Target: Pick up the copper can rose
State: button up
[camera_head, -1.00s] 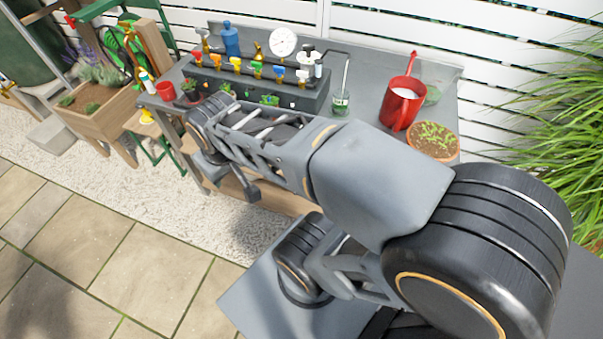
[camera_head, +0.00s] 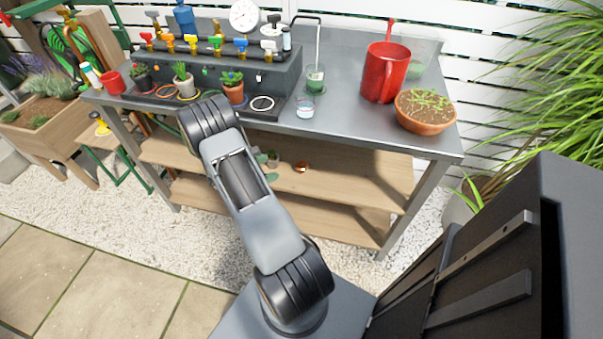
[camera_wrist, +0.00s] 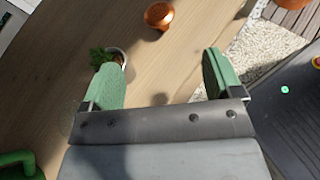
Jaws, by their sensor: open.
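The copper can rose (camera_wrist: 159,15) is a small, shiny, rounded copper piece on a wooden shelf. It lies near the top edge of the wrist view, and a small copper spot on the bench's upper shelf in the head view (camera_head: 301,167) looks like it. My gripper (camera_wrist: 160,66) is open with green-padded fingers and nothing between them. The copper can rose is beyond the fingertips, apart from them, and roughly in line with the gap. In the head view my arm hides most of the gripper.
A small potted plant (camera_wrist: 108,58) stands on the shelf close to the left finger. A green object (camera_wrist: 20,160) shows at lower left. The grey bench top (camera_head: 345,115) is above the shelf (camera_head: 365,180), with a red can (camera_head: 384,75) and a terracotta bowl (camera_head: 425,120) on it.

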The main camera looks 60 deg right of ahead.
aim_at(296, 167)
jog(key=shift+n+h, duration=0.3)
jog(key=shift+n, duration=0.1)
jog(key=x, duration=0.3)
jog(key=f+b+x, duration=0.1)
jog(key=x, duration=0.2)
jog(key=f+x, duration=0.1)
jog(key=x, duration=0.2)
jog(key=shift+w+f, duration=0.1)
jog(key=shift+b+x, duration=0.85)
jog(key=shift+x, duration=2.2)
jog(key=shift+c, duration=0.4)
jog(key=c, duration=0.9)
